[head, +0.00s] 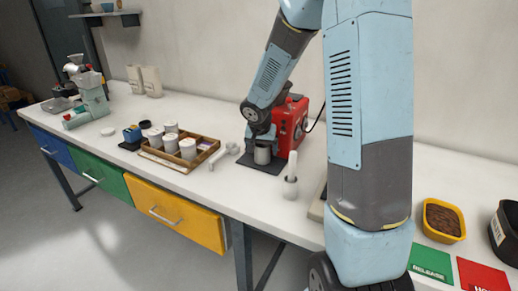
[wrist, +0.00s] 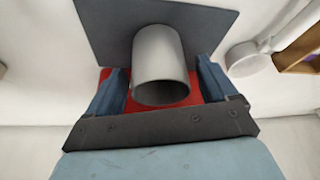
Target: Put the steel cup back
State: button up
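The steel cup (head: 262,155) stands on a dark mat (head: 245,160) in front of a red machine (head: 291,122). In the wrist view the cup (wrist: 160,68) is a plain grey cylinder, its open mouth toward the camera, with the dark mat (wrist: 105,28) beyond it. My gripper (wrist: 162,72) has its two blue fingers on either side of the cup, with narrow red gaps showing between fingers and cup. It looks open around the cup and not closed on it. In the head view my gripper (head: 262,143) is directly over the cup, and my arm hides part of the machine.
A white mortar and pestle (head: 290,184) stands right of the mat. A yellow bowl (head: 443,219) and green RELEASE pad (head: 430,263) are at the right.

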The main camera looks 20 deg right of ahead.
jog(key=shift+o, duration=0.2)
jog(key=shift+a, duration=0.1)
jog(key=v, duration=1.2)
jog(key=s+r+n, duration=0.1)
jog(key=s+r, duration=0.2)
jog(key=s, duration=0.6)
jog(key=s+r+n+t+y, duration=0.1)
jog(key=s+r, duration=0.3)
jog(key=s, duration=0.5)
jog(key=s+d+r+n+y, duration=0.1)
jog(key=s+r+n, duration=0.2)
jog(key=s, duration=0.5)
jog(key=shift+s+r+t, duration=0.3)
jog(key=shift+s+r, duration=0.1)
jog(key=shift+r, duration=0.35)
